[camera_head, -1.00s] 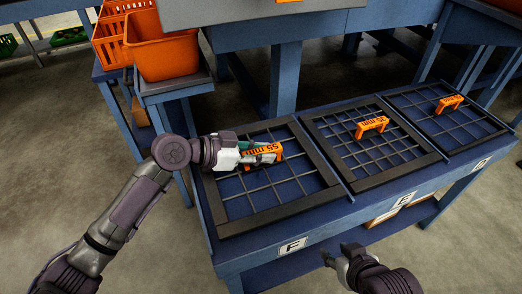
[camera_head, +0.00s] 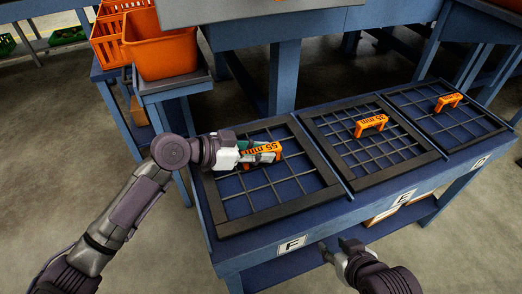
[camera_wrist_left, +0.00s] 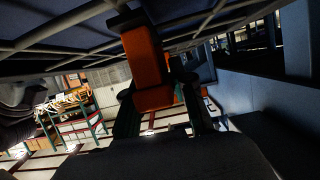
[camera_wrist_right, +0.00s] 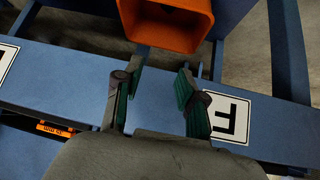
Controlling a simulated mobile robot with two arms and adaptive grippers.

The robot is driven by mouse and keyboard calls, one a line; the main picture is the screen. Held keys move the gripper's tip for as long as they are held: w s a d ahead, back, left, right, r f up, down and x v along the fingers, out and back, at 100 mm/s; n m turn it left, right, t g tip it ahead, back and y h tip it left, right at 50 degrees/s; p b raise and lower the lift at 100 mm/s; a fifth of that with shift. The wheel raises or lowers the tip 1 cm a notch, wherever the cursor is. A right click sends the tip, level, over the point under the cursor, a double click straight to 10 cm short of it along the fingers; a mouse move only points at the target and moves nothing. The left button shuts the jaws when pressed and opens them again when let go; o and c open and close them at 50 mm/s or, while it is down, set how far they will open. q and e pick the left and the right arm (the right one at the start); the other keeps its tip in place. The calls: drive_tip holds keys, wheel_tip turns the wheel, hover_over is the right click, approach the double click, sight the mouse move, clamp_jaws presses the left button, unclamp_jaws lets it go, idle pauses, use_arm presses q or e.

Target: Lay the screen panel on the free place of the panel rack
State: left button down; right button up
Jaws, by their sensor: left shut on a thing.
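The screen panel (camera_head: 233,209), a black frame with a dark grid and an orange handle (camera_head: 268,151) reading "55 mm", is over the left place of the blue panel rack (camera_head: 262,249), above label F. It looks flat and lined up with the place; I cannot tell whether it fully touches the rack. My left gripper (camera_head: 262,153) is shut on the handle, which also shows between the fingers in the left wrist view (camera_wrist_left: 145,65). My right gripper (camera_head: 330,249) is open and empty in front of the rack; its fingers stand apart in the right wrist view (camera_wrist_right: 152,95).
A middle screen panel (camera_head: 347,180) and a right screen panel (camera_head: 455,143), each with an orange handle, lie in the neighbouring places. Labels F (camera_head: 292,245) and E (camera_head: 404,198) mark the rack's front edge. An orange bin (camera_head: 165,50) stands behind at the left.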

use_arm(q)
drive_tip(key=shift+r, duration=0.15)
use_arm(e)
drive_tip(key=shift+w, duration=0.1)
drive_tip(key=shift+w+a+r+t, duration=0.1)
drive_tip(key=shift+w+r+t, duration=0.15)
drive_tip(key=shift+t, duration=0.05)
drive_tip(key=shift+w, duration=0.1)
drive_tip(key=shift+w+a+r, duration=0.1)
drive_tip(key=shift+w+r, duration=0.1)
drive_tip(key=shift+w, duration=0.05)
use_arm(q)
drive_tip(key=shift+f, duration=0.25)
use_arm(e)
drive_tip(key=shift+w+a+r+t, duration=0.15)
drive_tip(key=shift+w+t, duration=0.1)
drive_tip(key=shift+t, duration=0.15)
use_arm(q)
drive_tip(key=c, duration=0.9)
unclamp_jaws()
drive_tip(key=shift+f, duration=0.35)
drive_tip(key=v, duration=1.2)
drive_tip(key=shift+r, duration=0.2)
drive_tip(key=shift+a, duration=0.1)
